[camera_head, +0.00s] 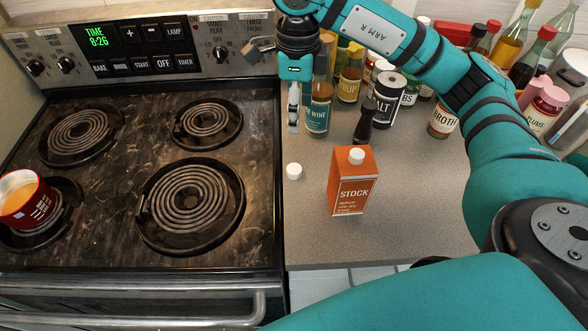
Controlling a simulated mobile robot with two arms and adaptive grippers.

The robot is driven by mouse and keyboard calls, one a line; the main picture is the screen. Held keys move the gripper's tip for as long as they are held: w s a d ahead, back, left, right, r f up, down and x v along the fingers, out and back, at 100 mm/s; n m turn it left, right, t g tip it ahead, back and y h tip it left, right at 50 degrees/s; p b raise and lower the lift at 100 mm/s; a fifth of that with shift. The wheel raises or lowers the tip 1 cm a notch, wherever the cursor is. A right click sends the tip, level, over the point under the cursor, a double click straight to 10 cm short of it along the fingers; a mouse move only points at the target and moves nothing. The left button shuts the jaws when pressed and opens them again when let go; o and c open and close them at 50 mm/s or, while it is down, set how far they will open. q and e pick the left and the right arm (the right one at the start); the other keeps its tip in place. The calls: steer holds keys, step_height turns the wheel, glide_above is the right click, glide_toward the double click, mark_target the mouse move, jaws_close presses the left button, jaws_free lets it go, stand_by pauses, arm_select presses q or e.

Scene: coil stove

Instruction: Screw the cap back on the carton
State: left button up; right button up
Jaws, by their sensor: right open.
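The orange STOCK carton (354,183) stands upright on the grey counter, with a small white round spout (356,156) on its top. A small white cap (293,171) lies on the counter to the left of the carton, near the stove edge, apart from it. My right gripper (293,125) points down from the arm at the top, behind and above the cap in the picture, beside the wine bottle. It is open, and I see nothing held in it. My left gripper is not in view.
A coil stove (120,240) fills the left side, with a red can (24,199) on its front-left burner. Behind the carton stand a dark small bottle (365,122), a wine bottle (318,110), a salt container (386,100) and a broth jar (441,122). The counter (420,215) right of the carton is clear.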

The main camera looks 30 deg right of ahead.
steer(key=p, duration=0.3)
glide_above(294, 168)
steer(key=f, duration=1.1)
steer(key=shift+s+d, duration=0.1)
steer(key=shift+d, duration=0.2)
steer(key=shift+f, duration=0.5)
steer(key=shift+a+f, duration=0.1)
steer(key=f, duration=0.1)
steer(key=f+p, duration=0.1)
steer(key=f, duration=0.1)
steer(key=f+p, duration=0.1)
steer(key=shift+a+f, duration=0.2)
steer(key=shift+a, duration=0.05)
steer(key=shift+f, duration=0.25)
steer(key=c, duration=0.8)
